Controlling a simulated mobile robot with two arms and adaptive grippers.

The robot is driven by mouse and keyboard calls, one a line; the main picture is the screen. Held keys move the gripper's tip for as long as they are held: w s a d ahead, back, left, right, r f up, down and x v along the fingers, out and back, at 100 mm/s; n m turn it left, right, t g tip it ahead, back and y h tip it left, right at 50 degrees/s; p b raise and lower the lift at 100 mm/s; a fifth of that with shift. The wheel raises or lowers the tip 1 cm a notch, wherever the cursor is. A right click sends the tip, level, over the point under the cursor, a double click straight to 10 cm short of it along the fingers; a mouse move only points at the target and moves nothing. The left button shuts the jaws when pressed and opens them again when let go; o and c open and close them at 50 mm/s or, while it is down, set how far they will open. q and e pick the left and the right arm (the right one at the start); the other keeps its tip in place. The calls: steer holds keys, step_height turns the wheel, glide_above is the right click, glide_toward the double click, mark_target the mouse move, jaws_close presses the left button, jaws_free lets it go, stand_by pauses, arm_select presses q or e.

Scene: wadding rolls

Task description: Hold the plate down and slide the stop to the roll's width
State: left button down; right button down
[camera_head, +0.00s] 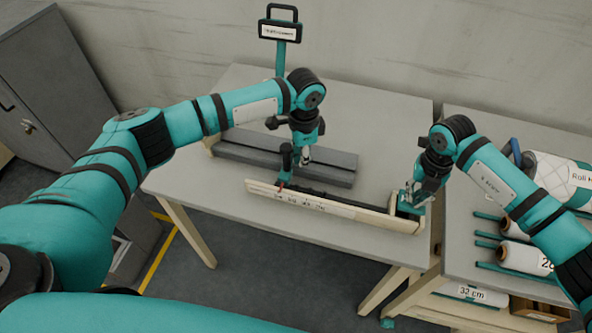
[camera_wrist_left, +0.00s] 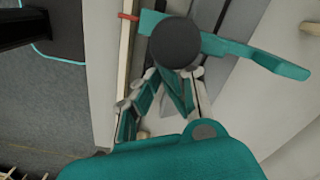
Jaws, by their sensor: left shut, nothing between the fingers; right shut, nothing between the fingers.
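A long pale wooden plate (camera_head: 345,211) with markings on its front lies near the table's front edge, with a dark rail along it. The teal stop (camera_head: 286,158) stands near its left end, with a red pointer low on it. In the left wrist view the stop (camera_wrist_left: 262,62) shows a round black knob and a teal arm. My left gripper (camera_head: 306,160) is shut and empty, close beside the stop; its fingers (camera_wrist_left: 160,100) appear just below the knob, contact unclear. My right gripper (camera_head: 408,206) is shut and empty at the plate's right end, by a teal piece; whether it presses down is unclear.
Grey padded blocks (camera_head: 250,155) lie behind the plate. A sign (camera_head: 279,31) stands on a teal post at the back. The right-hand table holds a large labelled roll (camera_head: 562,180) and smaller white rolls (camera_head: 520,257) on teal holders. A grey cabinet (camera_head: 45,90) stands left.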

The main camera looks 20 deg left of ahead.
arm_select(q)
steer(key=shift+a, duration=0.25)
arm_select(e)
steer(key=shift+s+f, duration=0.1)
steer(key=shift+f, duration=0.05)
arm_select(q)
steer(key=shift+d, duration=1.3)
arm_select(e)
step_height(320, 180, up, 8)
stand_by(0.8)
